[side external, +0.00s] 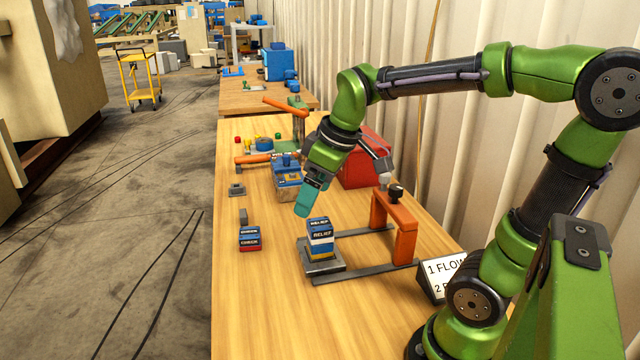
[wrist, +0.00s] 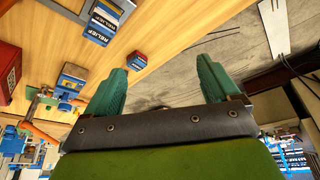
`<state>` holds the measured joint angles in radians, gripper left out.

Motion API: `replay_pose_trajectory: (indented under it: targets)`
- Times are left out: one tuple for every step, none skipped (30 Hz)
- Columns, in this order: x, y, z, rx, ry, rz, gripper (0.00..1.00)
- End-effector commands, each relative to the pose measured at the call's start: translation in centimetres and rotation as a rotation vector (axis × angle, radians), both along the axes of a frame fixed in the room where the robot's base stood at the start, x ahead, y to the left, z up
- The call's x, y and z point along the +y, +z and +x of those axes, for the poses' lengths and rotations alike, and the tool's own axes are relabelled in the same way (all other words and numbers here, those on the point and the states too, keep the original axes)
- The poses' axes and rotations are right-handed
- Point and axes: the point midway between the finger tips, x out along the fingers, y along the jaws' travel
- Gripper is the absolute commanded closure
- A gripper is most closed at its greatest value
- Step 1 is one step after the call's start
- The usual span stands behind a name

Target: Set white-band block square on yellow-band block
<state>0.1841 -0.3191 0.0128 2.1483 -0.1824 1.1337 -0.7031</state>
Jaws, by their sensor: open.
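A blue block with a white band (side external: 321,236), marked RELIEF, sits on top of a block with a yellow band (side external: 321,254). The two look roughly lined up, but I cannot tell whether they are exactly square. The stack stands on a grey metal plate (side external: 334,269). In the wrist view the RELIEF block (wrist: 98,30) shows at the top edge, with the lower block partly cut off. My gripper (side external: 305,205) is open and empty, above and to the left of the stack, not touching it. Its two teal fingers (wrist: 160,78) stand wide apart in the wrist view.
A CHECK block with a red band (side external: 250,239) lies left of the stack near the table's edge. An orange bracket (side external: 394,228) with grey rails stands right of it. A red box (side external: 363,160), a blue fixture (side external: 287,172) and a sign (side external: 444,272) are around.

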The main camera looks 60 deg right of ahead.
Motion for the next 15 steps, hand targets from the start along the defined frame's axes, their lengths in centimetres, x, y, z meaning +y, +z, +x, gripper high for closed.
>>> replay_pose_trajectory:
  targets:
    - [1.7,0.3,-1.6,-0.056,-0.075,0.053,0.11]
    - [2.5,0.4,-2.3,-0.082,-0.124,0.089,0.11]
    - [3.4,0.3,-3.2,-0.112,-0.184,0.137,0.11]
    - [3.9,0.3,-3.8,-0.132,-0.226,0.171,0.11]
    - [4.5,0.2,-4.4,-0.148,-0.264,0.206,0.11]
    - [5.0,0.1,-5.0,-0.167,-0.308,0.246,0.11]
    - [5.4,-0.1,-5.4,-0.178,-0.337,0.276,0.11]
    - [5.6,-0.2,-5.8,-0.187,-0.362,0.3,0.11]
    - [6.0,-0.3,-6.2,-0.196,-0.389,0.328,0.11]
    - [6.2,-0.3,-6.4,-0.2,-0.406,0.345,0.11]
    - [6.3,-0.4,-6.5,-0.204,-0.419,0.357,0.11]
    - [6.4,-0.4,-6.7,-0.208,-0.432,0.371,0.11]
    - [6.4,-0.5,-6.7,-0.209,-0.438,0.375,0.11]
    - [6.4,-0.5,-6.8,-0.209,-0.442,0.379,0.11]
    - [6.5,-0.5,-6.8,-0.209,-0.445,0.381,0.11]
